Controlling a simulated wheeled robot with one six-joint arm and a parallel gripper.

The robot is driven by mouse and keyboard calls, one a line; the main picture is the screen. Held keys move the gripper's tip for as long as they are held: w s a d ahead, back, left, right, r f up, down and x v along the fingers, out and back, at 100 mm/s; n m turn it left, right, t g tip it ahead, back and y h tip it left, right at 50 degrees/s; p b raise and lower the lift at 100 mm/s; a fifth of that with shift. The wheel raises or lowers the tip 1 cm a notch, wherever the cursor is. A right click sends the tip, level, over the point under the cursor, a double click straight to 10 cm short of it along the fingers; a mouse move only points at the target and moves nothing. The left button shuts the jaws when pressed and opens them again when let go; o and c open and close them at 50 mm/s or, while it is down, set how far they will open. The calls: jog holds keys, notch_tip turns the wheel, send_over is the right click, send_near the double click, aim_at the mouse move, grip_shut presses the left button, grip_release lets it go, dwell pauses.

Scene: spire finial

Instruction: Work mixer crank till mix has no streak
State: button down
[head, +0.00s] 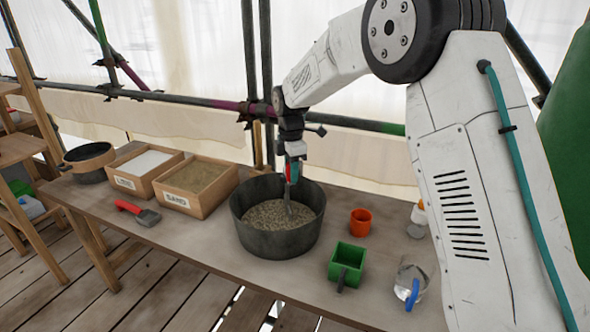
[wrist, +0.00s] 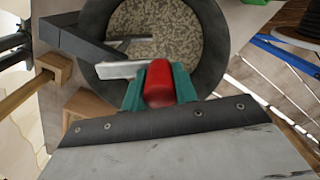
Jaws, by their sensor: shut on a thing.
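A round dark tub (head: 272,246) stands on the bench and also fills the top of the wrist view (wrist: 213,85). Inside it is a grey-tan mix (head: 268,216), speckled with pale and dark bits in the wrist view (wrist: 165,30). My gripper (head: 292,172) is above the tub, its teal fingers shut on the red handle of a metal tool (wrist: 158,84). The tool's grey metal end (head: 290,206) reaches down into the mix, so its tip is hidden.
Left of the tub are boxes marked SAND (head: 195,204) and LIME (head: 125,184), a red-handled scoop (head: 140,213) and a black round pan (head: 88,172). To the right are an orange cup (head: 360,222), a green measure (head: 346,264), a blue-handled jug (head: 411,283) and a bottle (head: 418,220).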

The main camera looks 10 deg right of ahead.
jog(key=shift+w+d+r+n, duration=0.1)
jog(key=shift+d+n, duration=0.5)
jog(key=shift+n, duration=0.3)
jog(key=c, duration=1.1)
grip_release()
jog(key=shift+d, duration=0.1)
jog(key=shift+r, duration=3.85)
